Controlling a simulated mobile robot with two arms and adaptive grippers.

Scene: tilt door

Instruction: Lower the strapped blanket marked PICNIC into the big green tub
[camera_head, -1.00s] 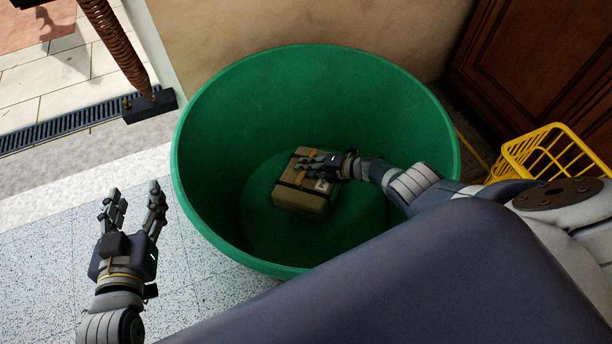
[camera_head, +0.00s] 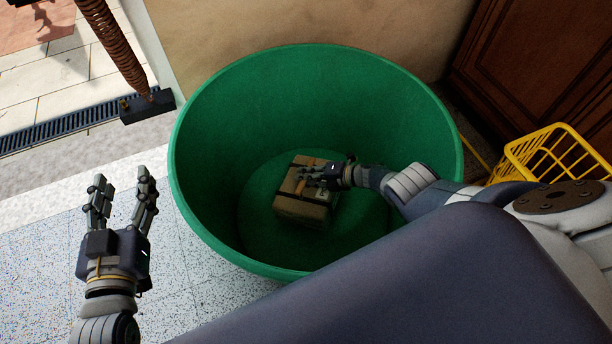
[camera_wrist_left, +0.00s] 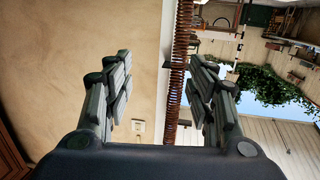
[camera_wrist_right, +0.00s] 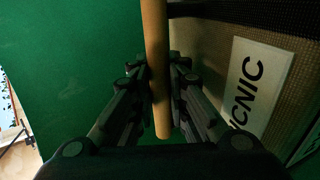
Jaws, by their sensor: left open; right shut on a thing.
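The strapped blanket (camera_head: 300,208) is a tan bundle with dark straps and a light brown handle. It is inside the big green tub (camera_head: 240,110), low near the tub floor; I cannot tell whether it touches the floor. My right gripper (camera_head: 318,175) reaches down into the tub and is shut on the handle (camera_wrist_right: 156,60). The right wrist view shows the white label (camera_wrist_right: 252,88), with PICNIC partly hidden by a finger. My left gripper (camera_head: 122,190) is open and empty, outside the tub to its left; its fingers also show in the left wrist view (camera_wrist_left: 160,95).
A yellow crate (camera_head: 550,155) stands right of the tub, near a dark wooden panelled front (camera_head: 540,60). A beige wall (camera_head: 300,25) is behind the tub. A rusty spring with a dark block (camera_head: 147,106) hangs at upper left, above a floor drain grate (camera_head: 60,128).

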